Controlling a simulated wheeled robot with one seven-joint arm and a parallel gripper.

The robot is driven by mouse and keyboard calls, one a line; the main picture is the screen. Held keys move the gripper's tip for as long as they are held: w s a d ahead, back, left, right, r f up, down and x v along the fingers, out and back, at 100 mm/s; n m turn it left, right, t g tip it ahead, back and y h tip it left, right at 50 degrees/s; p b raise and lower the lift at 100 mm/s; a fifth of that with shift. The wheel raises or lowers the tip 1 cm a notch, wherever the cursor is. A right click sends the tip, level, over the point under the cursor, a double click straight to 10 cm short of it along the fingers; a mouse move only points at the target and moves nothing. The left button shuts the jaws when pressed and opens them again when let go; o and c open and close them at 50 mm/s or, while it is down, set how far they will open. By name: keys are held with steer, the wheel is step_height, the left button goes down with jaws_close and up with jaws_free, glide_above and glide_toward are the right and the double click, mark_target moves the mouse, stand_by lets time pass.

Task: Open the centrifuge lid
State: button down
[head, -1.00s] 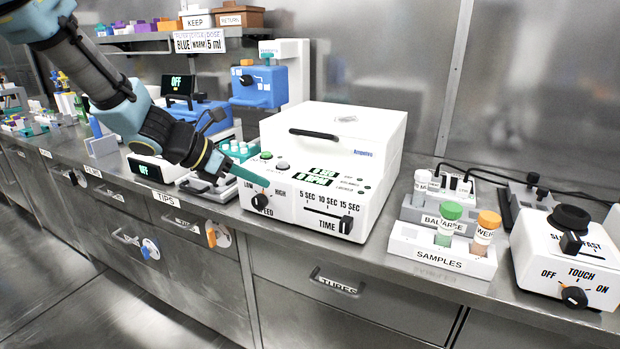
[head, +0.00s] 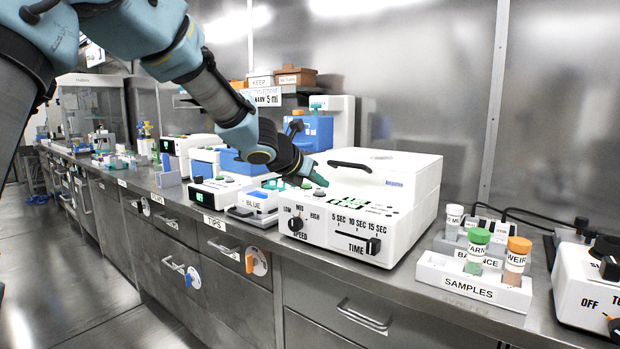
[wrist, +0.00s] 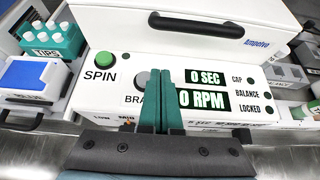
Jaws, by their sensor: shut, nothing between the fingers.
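The white centrifuge (head: 425,215) stands on the bench with its lid (head: 405,165) down. The black lid handle (head: 349,166) is on the lid's front; it also shows at the top of the wrist view (wrist: 197,24). My gripper (head: 322,181) is shut and empty over the left part of the sloped front panel. In the wrist view its teal fingers (wrist: 161,76) are together, beside the grey brake button (wrist: 143,79) and partly covering its label. The green SPIN button (wrist: 105,62) is to their left. The display (wrist: 207,88) reads 0 SEC and 0 RPM. The fingers are apart from the handle.
A SAMPLES rack (head: 470,284) with capped tubes stands right of the centrifuge. A blue-and-white device (head: 258,200) and a tip box (wrist: 52,40) are close on the left. A white stand with a blue head (head: 310,132) rises behind. Drawer handles (head: 363,315) stick out from the bench front.

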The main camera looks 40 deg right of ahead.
steer(key=shift+x, duration=1.2)
step_height(320, 180, up, 3)
steer(key=shift+w+d+f+p, duration=0.1)
steer(key=shift+d+p, duration=0.05)
steer(key=shift+p, duration=1.1)
steer(key=shift+d+r+p, duration=0.2)
steer(key=shift+r+p, duration=0.4)
steer(key=shift+p, duration=0.05)
steer(key=shift+r, duration=0.1)
